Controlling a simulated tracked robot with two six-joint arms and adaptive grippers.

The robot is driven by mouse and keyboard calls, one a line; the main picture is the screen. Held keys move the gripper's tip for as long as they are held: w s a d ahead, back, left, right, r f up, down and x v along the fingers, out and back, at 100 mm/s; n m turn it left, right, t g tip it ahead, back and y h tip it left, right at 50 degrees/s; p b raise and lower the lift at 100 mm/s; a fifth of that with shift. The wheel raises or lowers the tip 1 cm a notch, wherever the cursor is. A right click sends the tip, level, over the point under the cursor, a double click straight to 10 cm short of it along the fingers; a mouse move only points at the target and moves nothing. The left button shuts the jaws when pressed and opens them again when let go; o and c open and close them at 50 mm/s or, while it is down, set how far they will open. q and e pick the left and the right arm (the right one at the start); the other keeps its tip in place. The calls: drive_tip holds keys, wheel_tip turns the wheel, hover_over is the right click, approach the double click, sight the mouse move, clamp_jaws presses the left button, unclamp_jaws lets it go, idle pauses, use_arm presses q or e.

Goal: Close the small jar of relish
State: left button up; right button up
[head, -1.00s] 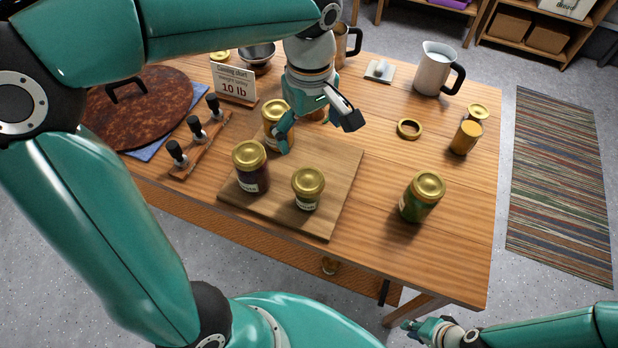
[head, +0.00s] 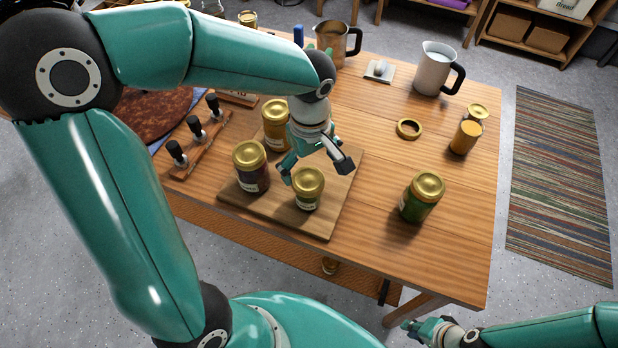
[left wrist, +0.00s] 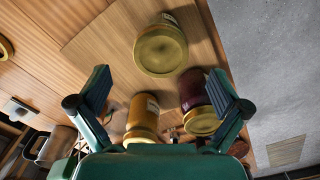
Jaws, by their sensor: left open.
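The small jar (head: 308,190) stands upright near the front of the wooden board, with a gold lid on top; whether the lid is tight cannot be told, and its label is too small to read. In the left wrist view the small jar (left wrist: 160,48) shows lid-first, ahead of and between the fingertips. My left gripper (head: 316,168) is open and empty, just behind and above the small jar, apart from it as far as I can see. It also shows in the left wrist view (left wrist: 158,82). My right gripper (head: 425,326) is low at the front right, away from the table; its jaws are unclear.
A dark jar (head: 250,168) and an amber jar (head: 275,126) stand close to the left of my left gripper. A green jar (head: 422,197) stands right of the board (head: 340,195). The front right tabletop is clear.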

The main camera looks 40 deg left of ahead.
sight(311, 182)
use_arm(q)
drive_tip(key=shift+s+d+f+p, duration=0.1)
drive_tip(key=shift+f+p, duration=0.1)
drive_tip(key=shift+f, duration=0.95)
drive_tip(key=shift+d+f+p, duration=0.1)
drive_tip(key=shift+f+p, duration=0.05)
drive_tip(key=shift+f, duration=1)
drive_tip(key=c, duration=0.8)
